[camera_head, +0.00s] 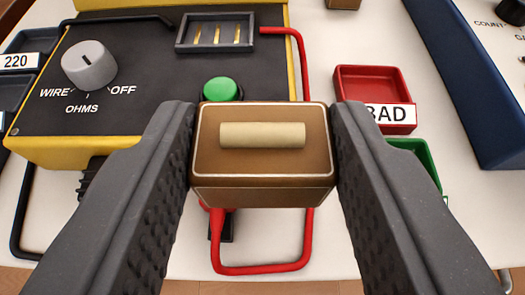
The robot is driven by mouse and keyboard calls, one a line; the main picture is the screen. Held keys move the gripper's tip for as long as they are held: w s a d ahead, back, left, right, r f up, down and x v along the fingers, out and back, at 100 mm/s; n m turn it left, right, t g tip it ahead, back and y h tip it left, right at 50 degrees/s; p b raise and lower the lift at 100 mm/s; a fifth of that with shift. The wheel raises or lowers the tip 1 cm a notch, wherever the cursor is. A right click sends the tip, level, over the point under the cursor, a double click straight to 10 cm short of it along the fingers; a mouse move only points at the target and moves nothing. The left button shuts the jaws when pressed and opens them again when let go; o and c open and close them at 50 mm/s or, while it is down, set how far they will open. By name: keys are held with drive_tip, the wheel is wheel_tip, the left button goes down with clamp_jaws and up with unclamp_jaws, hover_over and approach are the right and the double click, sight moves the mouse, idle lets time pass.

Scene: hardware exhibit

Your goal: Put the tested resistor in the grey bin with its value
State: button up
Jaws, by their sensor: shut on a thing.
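My gripper (264,150) is shut on a brown block (263,187) with a pale outline and a beige cylinder drawn or set on its top face. I take this block to be the resistor. It is held level between the two dark fingers, in front of the tester. A dark grey bin (38,42) labelled 220 is at the far left, partly cut off by the picture edge. Another dark bin (12,92) shows below it, its label out of view.
A red BAD bin (372,83) and green bin (418,158) stand right.

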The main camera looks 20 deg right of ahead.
drive_tip(key=shift+s, duration=0.15)
drive_tip(key=shift+r, duration=0.25)
drive_tip(key=w+d+r+p, duration=0.1)
drive_tip(key=w+r+p, duration=0.3)
drive_tip(key=w+r, duration=0.3)
drive_tip(key=s+f+b, duration=0.1)
drive_tip(key=s+f, duration=0.1)
drive_tip(key=s+f+b, duration=0.2)
drive_tip(key=s+f, duration=0.1)
drive_tip(key=s+a+f+b, duration=0.1)
drive_tip(key=s+f, duration=0.1)
drive_tip(key=shift+s+f, duration=0.2)
